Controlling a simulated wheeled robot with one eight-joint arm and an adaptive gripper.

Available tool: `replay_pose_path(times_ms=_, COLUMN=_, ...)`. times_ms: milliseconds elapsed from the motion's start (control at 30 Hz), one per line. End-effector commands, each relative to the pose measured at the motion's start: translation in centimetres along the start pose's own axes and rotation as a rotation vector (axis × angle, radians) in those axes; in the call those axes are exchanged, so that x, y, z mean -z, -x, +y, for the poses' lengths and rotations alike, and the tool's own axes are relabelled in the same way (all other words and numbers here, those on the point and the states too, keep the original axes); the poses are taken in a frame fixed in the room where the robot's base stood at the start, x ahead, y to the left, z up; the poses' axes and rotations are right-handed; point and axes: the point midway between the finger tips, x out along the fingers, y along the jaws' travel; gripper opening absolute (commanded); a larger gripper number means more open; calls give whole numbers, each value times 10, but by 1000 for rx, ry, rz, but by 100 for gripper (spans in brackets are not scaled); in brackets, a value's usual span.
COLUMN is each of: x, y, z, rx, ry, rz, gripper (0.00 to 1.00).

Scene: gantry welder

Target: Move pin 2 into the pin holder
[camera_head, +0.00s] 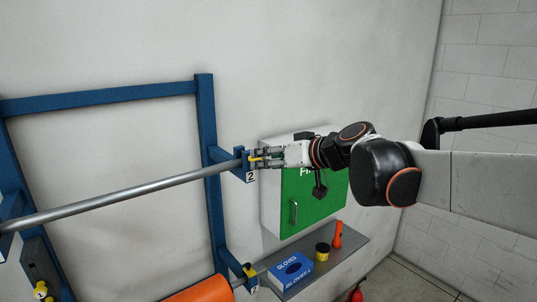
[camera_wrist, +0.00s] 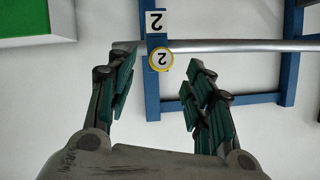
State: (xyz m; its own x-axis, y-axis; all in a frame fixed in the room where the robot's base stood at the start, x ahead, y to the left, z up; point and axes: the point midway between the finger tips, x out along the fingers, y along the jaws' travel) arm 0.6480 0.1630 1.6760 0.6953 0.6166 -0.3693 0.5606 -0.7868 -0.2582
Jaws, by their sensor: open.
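Pin 2 (camera_head: 254,159) is yellow and sits at the right end of the blue bracket (camera_head: 240,168), by the end of the grey bar. In the wrist view its round yellow-rimmed head, marked 2 (camera_wrist: 160,60), faces me, with a white 2 label (camera_wrist: 156,21) on the blue bracket. My gripper (camera_head: 268,157) is open at the bracket. In the wrist view its fingertips (camera_wrist: 160,64) stand apart to either side of the pin head. I see no clear contact. I cannot tell for certain which part is the pin holder.
A long grey bar (camera_head: 130,198) crosses the blue frame (camera_head: 207,130). A green-doored cabinet (camera_head: 310,205) is behind my arm. Below, a grey shelf (camera_head: 322,262) holds a blue glove box (camera_head: 290,272). Yellow pieces (camera_head: 40,289) show on a dark panel at lower left.

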Motion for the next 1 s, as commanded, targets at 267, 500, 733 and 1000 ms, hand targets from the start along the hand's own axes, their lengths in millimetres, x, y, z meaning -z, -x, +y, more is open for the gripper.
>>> replay_pose_path(times_ms=267, x=0, y=-35, z=-1, rx=1, ry=1, rz=-1, gripper=48)
replay_pose_path(times_ms=500, x=0, y=-43, z=0, rx=0, ry=1, rz=-1, gripper=48)
replay_pose_path(times_ms=733, x=0, y=-43, z=0, rx=0, ry=1, rz=-1, gripper=41)
replay_pose_path(times_ms=1000, x=0, y=-43, z=0, rx=0, ry=1, rz=-1, gripper=0)
